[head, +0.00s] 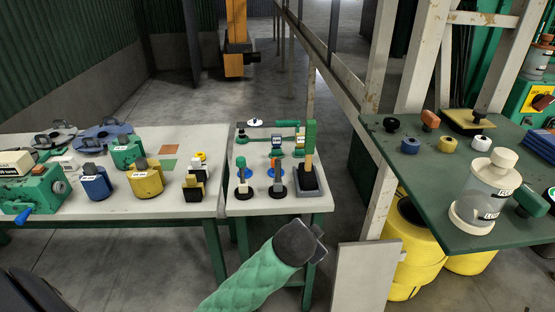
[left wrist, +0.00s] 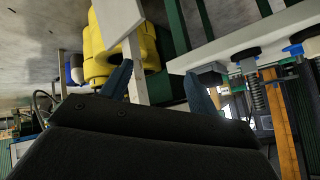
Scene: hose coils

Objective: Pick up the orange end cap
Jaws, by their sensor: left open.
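The orange end cap (head: 431,120) stands on the green shelf (head: 405,180) at the right of the head view, between a black knob and a yellow square piece. My left gripper (head: 319,244) is at lower middle in the head view, well below and left of the cap, near the front of the small table. Its fingers are small and dark there. In the left wrist view, my left gripper (left wrist: 158,88) shows two blue-grey fingers spread apart with nothing between them. I cannot make out the cap in the left wrist view. My right gripper is not in view.
On the shelf are a black knob (head: 391,124), a blue cap (head: 411,146), a yellow cap (head: 447,145), a white cap (head: 480,142) and a clear canister (head: 483,195). A pale post (head: 382,215) stands left of the shelf. Yellow drums (head: 420,270) are below.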

